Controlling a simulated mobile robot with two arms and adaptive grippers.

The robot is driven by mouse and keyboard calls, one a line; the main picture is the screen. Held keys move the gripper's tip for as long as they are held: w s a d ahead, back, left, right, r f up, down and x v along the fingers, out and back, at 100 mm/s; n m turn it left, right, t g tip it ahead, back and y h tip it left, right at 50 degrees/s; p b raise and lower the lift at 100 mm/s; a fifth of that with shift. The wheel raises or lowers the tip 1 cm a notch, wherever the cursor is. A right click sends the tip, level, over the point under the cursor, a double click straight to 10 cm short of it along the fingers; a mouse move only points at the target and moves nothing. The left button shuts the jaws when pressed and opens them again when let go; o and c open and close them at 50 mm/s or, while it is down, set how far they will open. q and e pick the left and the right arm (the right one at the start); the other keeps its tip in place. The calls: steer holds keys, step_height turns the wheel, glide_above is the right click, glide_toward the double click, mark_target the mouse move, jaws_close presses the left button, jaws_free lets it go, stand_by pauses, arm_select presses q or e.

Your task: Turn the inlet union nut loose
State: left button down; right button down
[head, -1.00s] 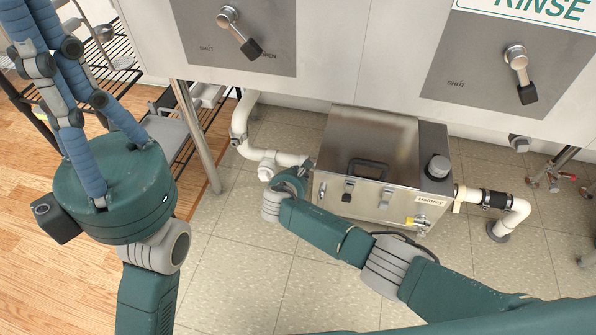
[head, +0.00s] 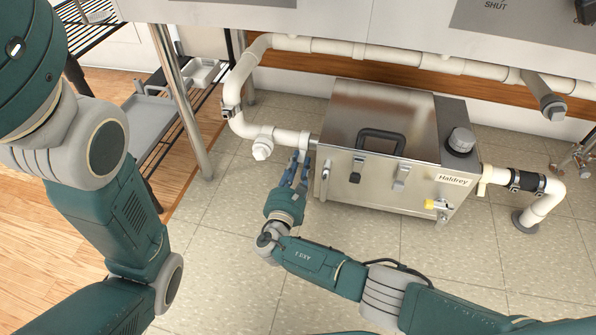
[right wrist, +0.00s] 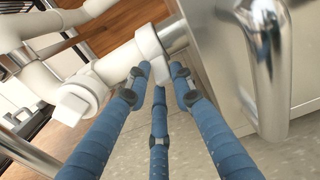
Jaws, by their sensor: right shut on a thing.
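The inlet union nut is a white ring (head: 304,141) on the white pipe at the left side of the steel box (head: 375,115). It shows large in the right wrist view (right wrist: 152,45), next to the steel wall. My right gripper (head: 301,160) reaches up to it from below and is shut on it. Its blue fingers (right wrist: 160,78) come in from the bottom of the wrist view, with tips at the nut's near side. The nut's far side is hidden. My left arm stands at the left; its fingers are outside the view.
A white capped pipe fitting (head: 262,147) sits just left of the nut. A steel table leg (head: 183,95) and wire rack (head: 165,130) stand further left. A steel handle (right wrist: 268,60) is close on the right in the wrist view. The tiled floor in front is clear.

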steer(key=shift+d+f+h+b, duration=0.35)
steer(key=shift+d+h+b, duration=0.05)
steer(key=shift+d+b, duration=0.25)
steer(key=shift+w, duration=0.1)
steer(key=c, duration=1.6)
jaws_free()
steer(key=shift+c, duration=0.2)
steer(key=shift+r, duration=0.1)
steer(key=shift+a, duration=0.25)
